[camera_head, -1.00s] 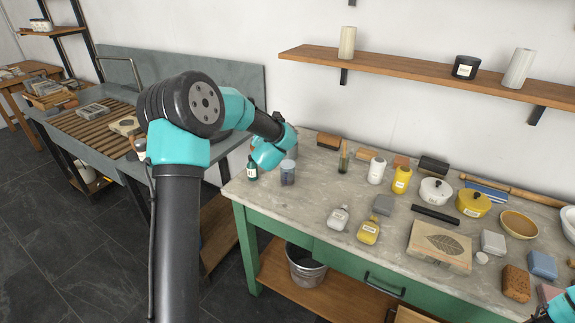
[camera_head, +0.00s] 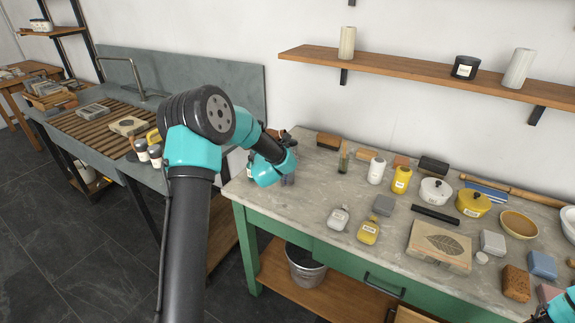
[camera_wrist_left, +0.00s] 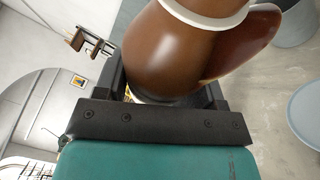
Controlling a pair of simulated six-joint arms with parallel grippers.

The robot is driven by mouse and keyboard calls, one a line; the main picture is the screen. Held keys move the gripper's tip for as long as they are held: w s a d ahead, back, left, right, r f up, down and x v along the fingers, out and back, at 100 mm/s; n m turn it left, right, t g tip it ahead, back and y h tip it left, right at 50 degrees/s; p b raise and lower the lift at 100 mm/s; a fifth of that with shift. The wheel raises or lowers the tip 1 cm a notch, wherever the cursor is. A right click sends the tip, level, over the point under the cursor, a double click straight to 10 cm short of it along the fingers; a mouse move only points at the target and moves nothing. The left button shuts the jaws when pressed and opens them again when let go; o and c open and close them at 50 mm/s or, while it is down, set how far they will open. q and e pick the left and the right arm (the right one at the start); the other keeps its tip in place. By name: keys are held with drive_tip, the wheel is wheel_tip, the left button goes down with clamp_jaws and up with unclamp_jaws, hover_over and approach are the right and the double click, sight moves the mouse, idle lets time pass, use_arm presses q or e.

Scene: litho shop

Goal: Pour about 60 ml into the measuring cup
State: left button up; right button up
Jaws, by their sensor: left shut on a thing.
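My left gripper (camera_wrist_left: 155,95) is shut on a brown, rounded bottle (camera_wrist_left: 165,50) with a white ring near its upper end, filling the middle of the left wrist view. A reddish-brown part (camera_wrist_left: 245,45) shows beside it. In the head view my left wrist hangs over the left end of the table and hides most of what it holds. A small greyish container (camera_head: 289,180) shows only in part beside the wrist. A grey round vessel (camera_wrist_left: 295,25) stands apart from the bottle in the left wrist view. I cannot tell for sure which is the measuring cup.
The table (camera_head: 305,208) has clear room at its front left. A pale blue disc (camera_wrist_left: 306,112) lies at the wrist view's edge. A shelf (camera_head: 420,72) hangs above.

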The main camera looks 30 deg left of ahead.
use_arm(q)
drive_tip(key=shift+a+f+m, duration=0.1)
drive_tip(key=shift+m, duration=0.4)
drive_tip(key=shift+f+m+t+y, duration=0.3)
drive_tip(key=shift+f+m, duration=0.05)
drive_tip(key=shift+m, duration=0.05)
drive_tip(key=shift+f+m+t, duration=0.7)
drive_tip(key=shift+f+m, duration=0.4)
drive_tip(key=shift+m, duration=0.3)
idle(0.6)
drive_tip(key=shift+r, duration=0.2)
idle(0.3)
drive_tip(key=shift+r+n, duration=0.15)
drive_tip(key=shift+n, duration=0.15)
wheel_tip(320, 180, up, 2)
drive_tip(key=n+g, duration=0.1)
drive_tip(key=n, duration=0.1)
drive_tip(key=shift+r+n, duration=0.1)
drive_tip(key=shift+n, duration=0.2)
drive_tip(key=shift+r+n+g, duration=0.2)
drive_tip(key=shift+n+g, duration=0.1)
drive_tip(key=shift+f, duration=0.1)
